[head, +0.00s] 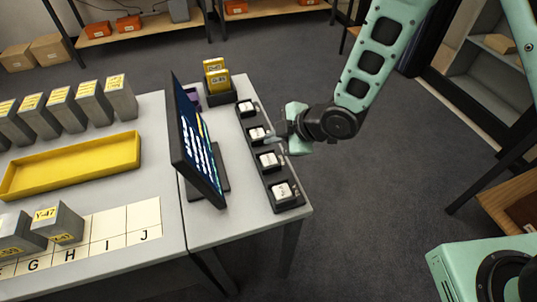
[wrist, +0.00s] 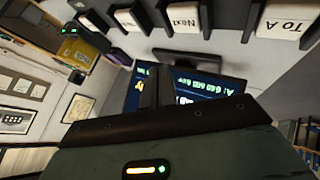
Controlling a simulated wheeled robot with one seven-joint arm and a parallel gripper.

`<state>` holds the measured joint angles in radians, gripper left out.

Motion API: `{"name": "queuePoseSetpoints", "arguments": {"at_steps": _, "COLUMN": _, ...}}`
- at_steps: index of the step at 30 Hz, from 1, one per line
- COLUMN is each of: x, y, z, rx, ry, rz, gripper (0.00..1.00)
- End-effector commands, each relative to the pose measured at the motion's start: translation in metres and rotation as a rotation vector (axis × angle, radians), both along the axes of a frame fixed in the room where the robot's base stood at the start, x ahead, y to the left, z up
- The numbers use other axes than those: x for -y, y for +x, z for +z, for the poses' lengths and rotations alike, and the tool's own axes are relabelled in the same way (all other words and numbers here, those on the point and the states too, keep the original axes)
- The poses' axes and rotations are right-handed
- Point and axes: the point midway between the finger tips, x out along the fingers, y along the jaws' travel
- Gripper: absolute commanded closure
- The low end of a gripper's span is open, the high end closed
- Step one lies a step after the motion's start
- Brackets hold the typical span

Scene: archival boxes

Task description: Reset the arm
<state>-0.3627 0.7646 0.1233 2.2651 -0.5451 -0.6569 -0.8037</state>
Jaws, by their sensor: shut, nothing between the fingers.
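My arm reaches in from the upper right in the head view. My gripper (head: 277,142) is shut and empty, close to the black button strip (head: 263,172) with white keys along the table's right edge. I cannot tell whether the fingertips touch a key. In the wrist view my shut dark fingers (wrist: 157,82) stand in front of a lit screen (wrist: 205,85). White keys, one reading "Next" (wrist: 183,17) and one "To A" (wrist: 284,20), show along the top of that view.
A black monitor (head: 182,130) stands left of the strip. A yellow tray (head: 75,163), grey boxes (head: 92,100) and a lettered mat (head: 108,224) lie further left. Yellow cards (head: 217,78) stand in a dark holder behind. Open floor (head: 370,215) is to the right.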

Motion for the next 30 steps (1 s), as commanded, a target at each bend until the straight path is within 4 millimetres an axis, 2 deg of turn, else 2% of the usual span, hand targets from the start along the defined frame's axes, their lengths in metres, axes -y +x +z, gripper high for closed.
{"name": "queuePoseSetpoints", "arguments": {"at_steps": 8, "x": 0.000, "y": 0.000, "z": 0.002, "rx": -0.004, "ry": -0.002, "rz": -0.005, "gripper": 1.00}}
{"name": "queuePoseSetpoints", "arguments": {"at_steps": 11, "x": 0.003, "y": -0.003, "z": 0.014, "rx": -0.038, "ry": -0.020, "rz": -0.052, "gripper": 1.00}}
{"name": "queuePoseSetpoints", "arguments": {"at_steps": 14, "x": 0.011, "y": -0.014, "z": 0.036, "rx": -0.115, "ry": -0.054, "rz": -0.153, "gripper": 1.00}}
{"name": "queuePoseSetpoints", "arguments": {"at_steps": 17, "x": 0.024, "y": -0.036, "z": 0.063, "rx": -0.229, "ry": -0.099, "rz": -0.299, "gripper": 1.00}}
{"name": "queuePoseSetpoints", "arguments": {"at_steps": 20, "x": 0.040, "y": -0.066, "z": 0.090, "rx": -0.348, "ry": -0.140, "rz": -0.455, "gripper": 1.00}}
{"name": "queuePoseSetpoints", "arguments": {"at_steps": 24, "x": 0.064, "y": -0.122, "z": 0.122, "rx": -0.513, "ry": -0.199, "rz": -0.668, "gripper": 1.00}}
{"name": "queuePoseSetpoints", "arguments": {"at_steps": 30, "x": 0.094, "y": -0.197, "z": 0.153, "rx": -0.698, "ry": -0.274, "rz": -0.916, "gripper": 1.00}}
